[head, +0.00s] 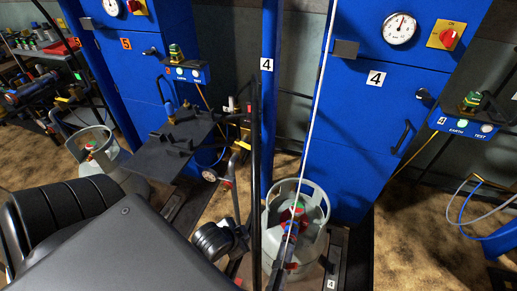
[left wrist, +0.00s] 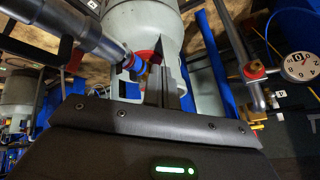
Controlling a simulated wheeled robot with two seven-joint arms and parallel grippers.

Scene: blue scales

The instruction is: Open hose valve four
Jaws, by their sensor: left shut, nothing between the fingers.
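Panel four (head: 373,78) is a blue cabinet marked 4, right of centre in the head view. A grey gas cylinder (head: 318,238) stands in front of it with a red and green valve (head: 293,215) inside its collar. I cannot tell which part is hose valve four. In the left wrist view, my left gripper (left wrist: 162,48) is shut and empty, its fingertips in front of a pale cylinder (left wrist: 130,20). A metal hose fitting (left wrist: 95,38) with a blue ring lies left of the fingers. My right gripper is not seen.
A thin upright pole and a dark post stand close in front of the cylinder. A pressure gauge (left wrist: 298,66) on a pipe is right of the fingers. Another cylinder (head: 92,145) stands before panel five. Hoses (head: 470,205) loop at right.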

